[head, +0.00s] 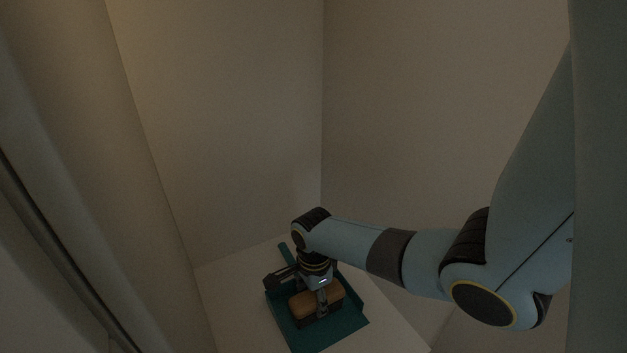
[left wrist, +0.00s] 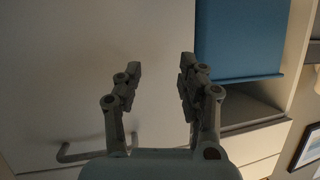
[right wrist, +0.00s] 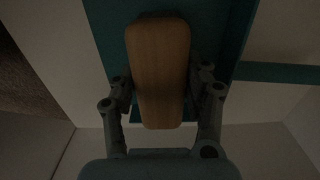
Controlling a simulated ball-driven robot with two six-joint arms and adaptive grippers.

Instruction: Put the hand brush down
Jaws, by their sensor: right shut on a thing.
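The hand brush (head: 304,305) has a wooden, tan back. It is over a teal dustpan (head: 343,325), within its outline in the head view. My right gripper (head: 321,305) reaches down onto the brush and is shut on it. In the right wrist view the wooden back of the brush (right wrist: 159,65) lies between the two fingers of my right gripper (right wrist: 162,95). I cannot tell whether the brush touches the dustpan. My left gripper (left wrist: 158,72) is open and empty in the left wrist view and does not show in the head view.
The dustpan lies on a pale surface (head: 232,300) in a corner between two plain walls (head: 420,120). The dustpan's teal handle (head: 286,253) points to the back wall. Near my left gripper are a pale panel with a bar handle (left wrist: 85,150) and a blue box (left wrist: 240,40).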

